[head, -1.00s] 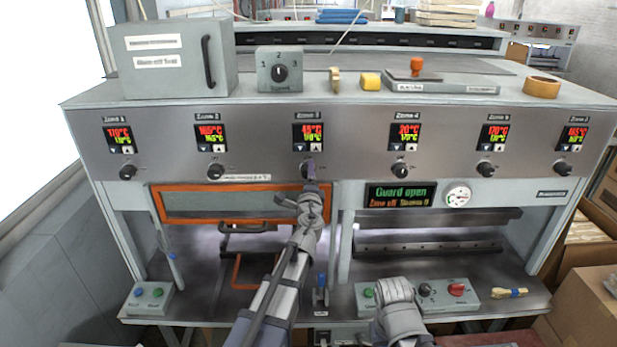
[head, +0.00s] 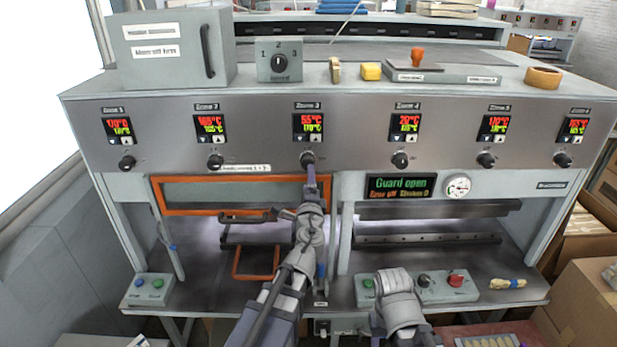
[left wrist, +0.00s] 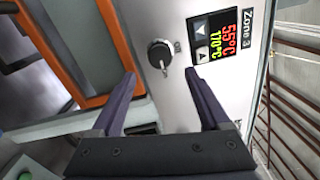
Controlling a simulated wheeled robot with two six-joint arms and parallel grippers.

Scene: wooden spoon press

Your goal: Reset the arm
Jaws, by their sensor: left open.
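The heated press has a steel panel (head: 260,143) with several zone displays and a black knob below each. The Zone 3 display (head: 308,126) reads 55°C over 170°C; it also shows in the left wrist view (left wrist: 212,38). My left gripper (head: 312,172) is just below the Zone 3 knob (head: 307,158). In the left wrist view my left gripper (left wrist: 160,80) is open and empty, and the knob (left wrist: 160,55) sits beyond its fingertips, apart from them. My right arm is folded low at the front; its gripper is not visible.
An orange-framed guard (head: 180,208) is left of my left arm. A green screen (head: 401,187) reads "Guard open". A button box (head: 150,290) stands at the left front, and a control box (head: 440,288) by my right arm. Boxes (head: 585,290) crowd the right.

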